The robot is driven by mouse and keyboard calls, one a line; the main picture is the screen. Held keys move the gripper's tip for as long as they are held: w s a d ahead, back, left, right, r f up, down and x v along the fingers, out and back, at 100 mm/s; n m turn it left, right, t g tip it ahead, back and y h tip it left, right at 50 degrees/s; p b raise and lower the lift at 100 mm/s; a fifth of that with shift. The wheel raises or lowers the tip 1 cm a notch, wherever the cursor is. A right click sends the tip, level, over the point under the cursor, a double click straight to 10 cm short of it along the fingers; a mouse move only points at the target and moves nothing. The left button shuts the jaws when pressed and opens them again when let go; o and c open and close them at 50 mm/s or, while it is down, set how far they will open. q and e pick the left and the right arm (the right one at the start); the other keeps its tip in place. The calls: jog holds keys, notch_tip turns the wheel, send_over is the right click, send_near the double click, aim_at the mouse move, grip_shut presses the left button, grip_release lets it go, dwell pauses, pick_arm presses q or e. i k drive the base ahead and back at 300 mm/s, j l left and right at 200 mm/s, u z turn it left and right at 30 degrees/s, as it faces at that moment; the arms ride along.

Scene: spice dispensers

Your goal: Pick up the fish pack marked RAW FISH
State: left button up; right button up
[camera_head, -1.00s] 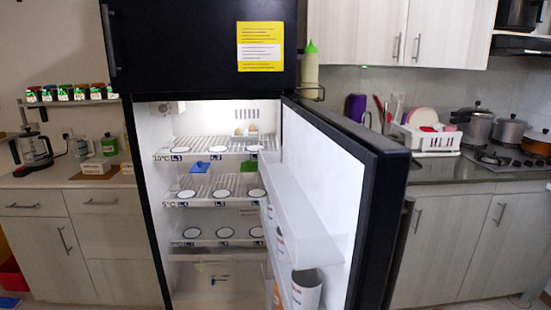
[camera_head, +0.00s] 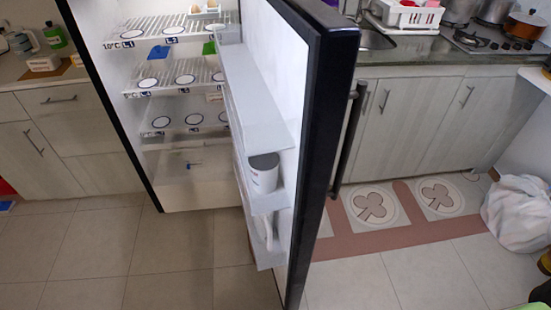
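No pack that I can read as RAW FISH shows in the head view. The black fridge stands open, with its door (camera_head: 328,110) swung out to the right. Inside, the shelves hold several white round markers and a blue item (camera_head: 158,53) on the left. A green item (camera_head: 208,47) shows near the door edge. A small pale item (camera_head: 205,6) sits on the top visible shelf, too small to identify. A white container (camera_head: 264,175) stands in a door bin. Neither of my grippers is in view.
The left counter holds a white box (camera_head: 43,63) on a wooden board (camera_head: 72,74) and a green bottle (camera_head: 54,36). A white dish rack (camera_head: 408,14) stands beside the sink. A white bag (camera_head: 520,212) lies at the right. Tiled floor (camera_head: 170,245) in front is clear.

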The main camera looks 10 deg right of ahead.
aim_at(46, 62)
jog(key=i+l+u, duration=0.3)
jog(key=l, duration=0.45)
jog(key=l+u, duration=0.35)
jog(key=l, duration=0.4)
jog(key=l+u, duration=0.3)
jog(key=l, duration=0.5)
jog(key=j+z, duration=0.1)
jog(key=j, duration=0.55)
jog(key=k+j, duration=0.1)
jog(key=j, duration=0.5)
jog(key=k+j+z, duration=0.15)
jog(key=j, duration=1.1)
jog(key=k+z, duration=0.05)
